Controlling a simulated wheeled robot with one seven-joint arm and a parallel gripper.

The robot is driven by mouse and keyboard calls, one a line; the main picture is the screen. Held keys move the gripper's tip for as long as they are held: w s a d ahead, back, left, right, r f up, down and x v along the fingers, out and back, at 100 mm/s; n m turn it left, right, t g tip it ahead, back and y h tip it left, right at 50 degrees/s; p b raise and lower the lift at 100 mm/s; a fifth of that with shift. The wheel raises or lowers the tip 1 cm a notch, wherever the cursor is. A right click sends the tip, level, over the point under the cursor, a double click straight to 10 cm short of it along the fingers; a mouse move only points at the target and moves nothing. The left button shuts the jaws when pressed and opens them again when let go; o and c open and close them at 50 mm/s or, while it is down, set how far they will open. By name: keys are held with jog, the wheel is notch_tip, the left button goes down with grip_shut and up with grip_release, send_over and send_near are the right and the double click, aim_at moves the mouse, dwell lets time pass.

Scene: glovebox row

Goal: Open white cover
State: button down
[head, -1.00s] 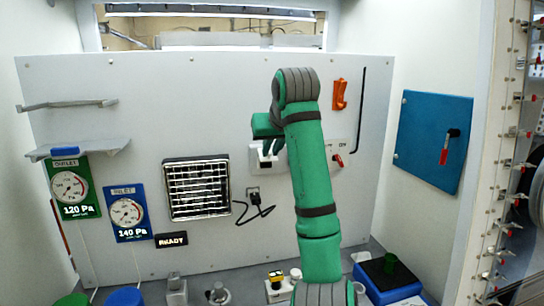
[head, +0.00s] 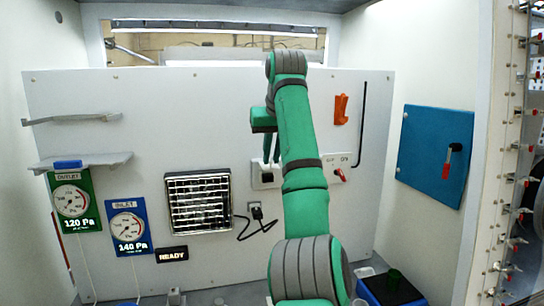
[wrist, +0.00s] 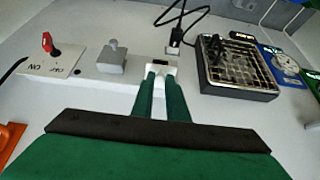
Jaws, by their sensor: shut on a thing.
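The white cover (wrist: 158,66) shows at my fingertips in the wrist view, on the light plate of the wall panel. In the head view it is a small white piece (head: 258,172) right of the black grille, partly hidden by my fingers. How far it is tilted is hard to tell. My gripper (wrist: 162,78) is shut on it with both green fingers close together.
A black plug with a cable (head: 256,212) sits just below the cover. A red switch (head: 339,174) and an orange handle (head: 341,109) are to the right of my arm. The black grille (head: 198,201) is on the left. A grey knob (wrist: 111,59) is close beside my fingers.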

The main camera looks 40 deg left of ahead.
jog(key=shift+f, duration=0.1)
dwell(0.3)
jog(key=c, duration=1.8)
grip_release()
jog(key=shift+o, duration=0.2)
jog(key=v, duration=1)
jog(key=shift+r, duration=0.4)
jog(key=shift+d, duration=0.1)
